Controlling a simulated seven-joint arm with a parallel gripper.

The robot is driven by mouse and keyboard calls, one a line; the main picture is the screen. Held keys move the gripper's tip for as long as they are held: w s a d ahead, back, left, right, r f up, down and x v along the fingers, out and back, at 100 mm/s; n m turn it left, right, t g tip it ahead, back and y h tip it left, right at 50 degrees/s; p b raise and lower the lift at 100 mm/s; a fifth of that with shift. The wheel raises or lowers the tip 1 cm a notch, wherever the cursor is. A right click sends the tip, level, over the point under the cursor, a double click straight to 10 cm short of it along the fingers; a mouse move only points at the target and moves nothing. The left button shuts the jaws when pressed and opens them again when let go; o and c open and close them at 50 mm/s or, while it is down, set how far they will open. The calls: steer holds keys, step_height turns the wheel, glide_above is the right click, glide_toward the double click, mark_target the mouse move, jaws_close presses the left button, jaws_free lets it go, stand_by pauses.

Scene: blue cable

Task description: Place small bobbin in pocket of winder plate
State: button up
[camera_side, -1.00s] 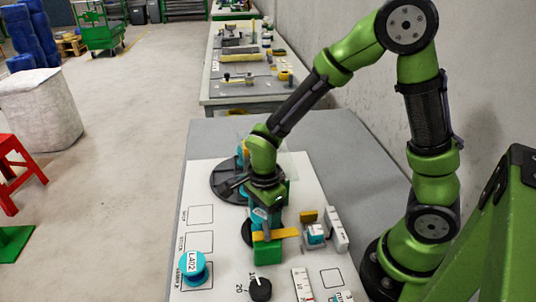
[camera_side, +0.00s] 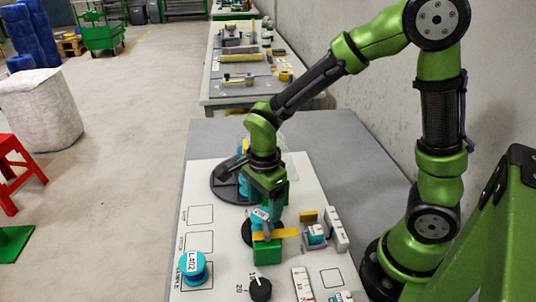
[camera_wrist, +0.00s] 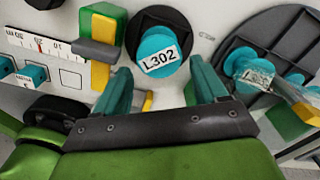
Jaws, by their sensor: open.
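A teal bobbin labelled L302 (camera_wrist: 160,57) stands on a round dark base. It shows in the side view (camera_side: 261,220), partly covered by my gripper. My gripper (camera_wrist: 155,82) is open, with its teal fingers on either side of the bobbin in the wrist view and apart from it. In the side view my gripper (camera_side: 270,205) is just above the bobbin. The dark round winder plate (camera_side: 222,189) lies behind it, with ribs and compartments visible in the wrist view (camera_wrist: 262,38). Another teal labelled bobbin (camera_wrist: 243,62) sits on the plate; my arm partly hides it in the side view.
A green block with a yellow bar (camera_side: 268,250) stands close in front of the bobbin. A blue bobbin labelled L402 (camera_side: 193,268) stands at the front left. A black dial (camera_side: 260,289), a ruler and small white blocks are nearby.

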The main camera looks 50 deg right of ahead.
mark_target(264, 213)
steer(key=s+d+r+n+t+y, duration=0.1)
steer(key=s+r+n+t, duration=0.2)
steer(key=r+n, duration=0.5)
steer(key=s+d+r+n+t+y, duration=0.1)
steer(key=s+r+n+t, duration=0.3)
steer(key=r+n, duration=0.4)
steer(key=shift+s+d+r+n, duration=0.25)
steer(key=shift+s+d+n, duration=0.25)
steer(key=shift+d, duration=0.3)
steer(key=shift+w, duration=0.1)
